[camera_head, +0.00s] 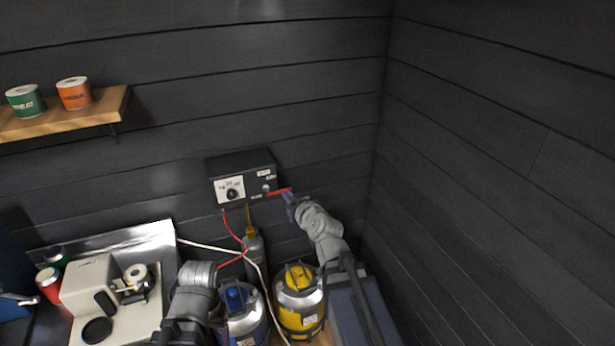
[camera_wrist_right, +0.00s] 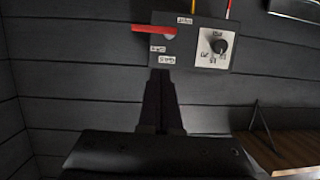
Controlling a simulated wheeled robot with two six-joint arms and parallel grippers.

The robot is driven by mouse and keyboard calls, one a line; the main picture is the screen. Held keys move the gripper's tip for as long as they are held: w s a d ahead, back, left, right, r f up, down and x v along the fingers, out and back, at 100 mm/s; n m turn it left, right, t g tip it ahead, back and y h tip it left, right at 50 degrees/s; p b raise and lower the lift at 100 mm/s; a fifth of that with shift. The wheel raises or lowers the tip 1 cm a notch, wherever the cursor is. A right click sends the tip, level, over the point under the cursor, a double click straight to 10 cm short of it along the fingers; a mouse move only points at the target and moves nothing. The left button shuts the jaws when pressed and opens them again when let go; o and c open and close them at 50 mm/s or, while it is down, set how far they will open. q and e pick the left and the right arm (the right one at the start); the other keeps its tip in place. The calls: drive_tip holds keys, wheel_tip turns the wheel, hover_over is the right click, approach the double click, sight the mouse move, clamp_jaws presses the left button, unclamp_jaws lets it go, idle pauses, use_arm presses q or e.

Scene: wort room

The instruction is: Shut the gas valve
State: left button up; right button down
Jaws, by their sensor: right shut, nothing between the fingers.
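The gas valve's red lever (camera_head: 279,191) sticks out sideways to the right from the lower right of a dark control box (camera_head: 262,163) on the back wall. In the right wrist view, which is turned over, the red lever (camera_wrist_right: 150,29) lies level and points left from its round pivot. My right gripper (camera_head: 290,200) is shut and empty, close to the lever's free end in the head view. In the right wrist view its fingertips (camera_wrist_right: 160,73) are apart from the lever in the picture; contact cannot be told. My left arm shows low in the head view, without its gripper.
A black knob (camera_head: 232,194) sits on the box's white dial plate. A red hose (camera_head: 232,231) hangs below it. Blue (camera_head: 245,322) and yellow (camera_head: 300,318) canisters stand underneath. A shelf (camera_head: 60,122) with two cans is at left; the right wall is bare.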

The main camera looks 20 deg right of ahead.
use_arm(q)
drive_tip(key=shift+w+d+r, duration=0.25)
drive_tip(key=shift+w+d, duration=0.05)
drive_tip(key=shift+w, duration=0.05)
use_arm(e)
drive_tip(key=d, duration=0.1)
drive_tip(key=d+r, duration=0.1)
drive_tip(key=shift+w+d+r+m+h, duration=0.2)
drive_tip(key=shift+d+m+h, duration=0.1)
drive_tip(key=shift+d+h, duration=0.1)
drive_tip(key=b, duration=0.2)
hover_over(288, 189)
drive_tip(key=s, duration=0.2)
wheel_tip(288, 189, down, 2)
drive_tip(key=f, duration=0.1)
use_arm(q)
wheel_tip(288, 189, down, 6)
drive_tip(key=b, duration=0.4)
drive_tip(key=shift+f, duration=0.25)
use_arm(e)
drive_tip(key=shift+s+a+f, duration=0.1)
drive_tip(key=shift+a+f, duration=0.15)
drive_tip(key=shift+f, duration=0.65)
drive_tip(key=shift+a+f, duration=0.2)
drive_tip(key=shift+f, duration=0.65)
